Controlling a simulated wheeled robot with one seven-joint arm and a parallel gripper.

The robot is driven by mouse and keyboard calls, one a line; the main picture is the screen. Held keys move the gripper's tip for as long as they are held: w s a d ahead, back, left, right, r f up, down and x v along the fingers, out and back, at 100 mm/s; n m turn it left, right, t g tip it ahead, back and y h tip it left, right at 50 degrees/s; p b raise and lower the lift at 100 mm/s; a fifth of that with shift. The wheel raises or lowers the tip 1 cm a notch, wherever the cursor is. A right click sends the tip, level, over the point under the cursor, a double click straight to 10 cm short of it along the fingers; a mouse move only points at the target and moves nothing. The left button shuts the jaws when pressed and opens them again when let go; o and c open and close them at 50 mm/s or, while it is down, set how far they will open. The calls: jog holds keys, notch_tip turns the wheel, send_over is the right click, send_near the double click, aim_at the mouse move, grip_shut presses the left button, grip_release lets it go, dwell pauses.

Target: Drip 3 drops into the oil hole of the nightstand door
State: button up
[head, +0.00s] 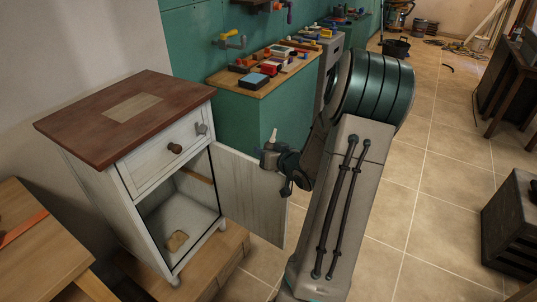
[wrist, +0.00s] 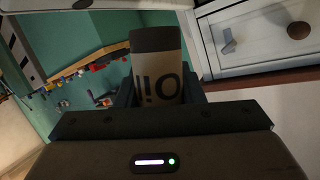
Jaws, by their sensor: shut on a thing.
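The nightstand (head: 160,150) has white sides and a red-brown top. Its door (head: 252,195) stands open to the right. My gripper (head: 279,160) is close to the door's upper outer corner in the head view. It is shut on a pale oil bottle (wrist: 158,72) with a dark band; the lettering appears upside down in the wrist view. In the head view a small pale nozzle (head: 273,135) points up above the gripper. I cannot make out the oil hole in either view, nor any drop.
The drawer (head: 165,155) above the door opening is shut, with a brown knob and a grey piece (head: 201,128). A wooden platform (head: 215,265) is under the nightstand. A green bench (head: 250,110) with tools stands behind.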

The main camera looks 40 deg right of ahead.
jog(key=shift+s+d+f, duration=0.1)
jog(key=shift+s+d, duration=0.05)
jog(key=shift+d, duration=0.1)
jog(key=shift+f, duration=0.15)
jog(key=a+f+m+y, duration=0.1)
jog(key=f+m, duration=0.1)
jog(key=a+f+m, duration=0.1)
jog(key=a+f, duration=0.1)
jog(key=a+f+m+t+y+b, duration=0.1)
jog(key=f+m, duration=0.1)
jog(key=shift+w+a+f+m+y, duration=0.1)
jog(key=shift+w+a+m+y, duration=0.05)
jog(key=shift+w+m+y, duration=0.15)
jog(key=shift+s+f, duration=0.15)
jog(key=shift+f, duration=0.05)
jog(key=shift+a+r+m+t+y+p, duration=0.2)
jog(key=shift+r+m+p, duration=0.3)
jog(key=shift+p, duration=0.35)
jog(key=shift+a+r+m+t+p, duration=0.15)
jog(key=shift+a+r+m+p, duration=0.15)
jog(key=shift+m+p, duration=0.4)
jog(key=shift+a+r+m+t+y+p, duration=0.15)
jog(key=shift+r+m+p, duration=0.3)
jog(key=shift+p, duration=0.55)
dwell(2.3)
dwell(1.2)
